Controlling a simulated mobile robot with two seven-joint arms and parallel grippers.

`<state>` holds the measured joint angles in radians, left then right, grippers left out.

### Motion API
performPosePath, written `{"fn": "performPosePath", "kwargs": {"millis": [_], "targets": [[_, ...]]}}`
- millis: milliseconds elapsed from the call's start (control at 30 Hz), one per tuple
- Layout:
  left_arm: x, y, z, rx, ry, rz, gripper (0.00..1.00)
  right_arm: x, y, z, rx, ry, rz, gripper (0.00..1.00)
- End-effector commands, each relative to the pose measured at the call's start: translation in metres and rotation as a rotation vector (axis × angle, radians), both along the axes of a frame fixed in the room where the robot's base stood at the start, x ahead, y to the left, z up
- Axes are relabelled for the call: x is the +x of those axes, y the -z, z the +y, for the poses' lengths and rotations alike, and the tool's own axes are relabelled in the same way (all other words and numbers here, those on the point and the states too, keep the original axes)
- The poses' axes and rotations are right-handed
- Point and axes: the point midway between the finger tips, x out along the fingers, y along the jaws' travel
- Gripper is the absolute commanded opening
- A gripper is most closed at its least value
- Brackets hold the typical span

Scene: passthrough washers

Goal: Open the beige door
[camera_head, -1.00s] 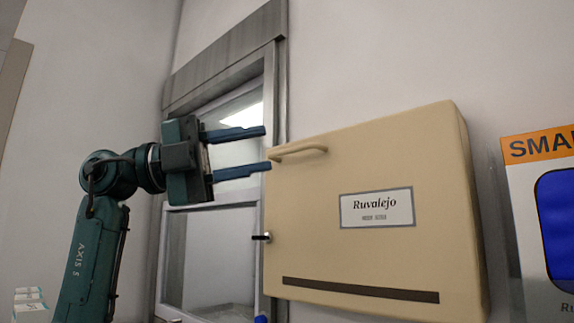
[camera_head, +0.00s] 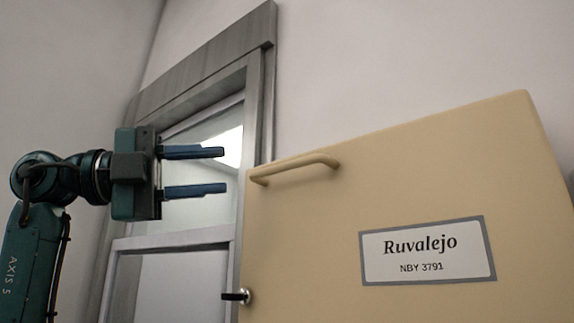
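The beige door (camera_head: 400,180) is the front of a wall box and looks shut. It bears a grey-framed label reading "Ruvalejo NBY 3791" (camera_head: 427,255). Its beige bar handle (camera_head: 295,168) is near the upper left corner. My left gripper (camera_head: 224,172) is open and empty, its two blue fingers one above the other and pointing right. In the picture the fingertips are left of the handle, with a gap between them. My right gripper is not in view.
A grey-framed window or pass-through (camera_head: 254,110) with glass panes is behind and left of the box. A small dark latch with a round knob (camera_head: 237,296) is at the lower left of the box. The white wall above is clear.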

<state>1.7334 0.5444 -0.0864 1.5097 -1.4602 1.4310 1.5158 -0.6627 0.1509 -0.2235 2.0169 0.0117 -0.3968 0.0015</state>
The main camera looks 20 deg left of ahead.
Motion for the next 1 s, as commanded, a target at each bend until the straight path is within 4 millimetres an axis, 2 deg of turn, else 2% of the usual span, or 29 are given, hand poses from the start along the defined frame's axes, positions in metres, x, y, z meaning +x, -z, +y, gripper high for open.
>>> {"fn": "performPosePath", "kwargs": {"millis": [300,500,700,967,1000], "targets": [[0.028,-0.011,-0.062,0.001,0.005,0.001,0.32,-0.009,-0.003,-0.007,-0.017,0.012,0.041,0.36],[0.041,-0.015,-0.09,-0.001,0.004,0.0,0.32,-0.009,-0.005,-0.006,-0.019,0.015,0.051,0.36],[0.046,-0.015,-0.101,0.0,0.002,0.001,0.32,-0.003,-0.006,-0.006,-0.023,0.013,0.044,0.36],[0.046,-0.014,-0.101,0.0,0.0,0.0,0.32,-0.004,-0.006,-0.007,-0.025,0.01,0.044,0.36],[0.046,-0.014,-0.101,0.0,0.001,0.0,0.3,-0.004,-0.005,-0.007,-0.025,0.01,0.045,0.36]]}}
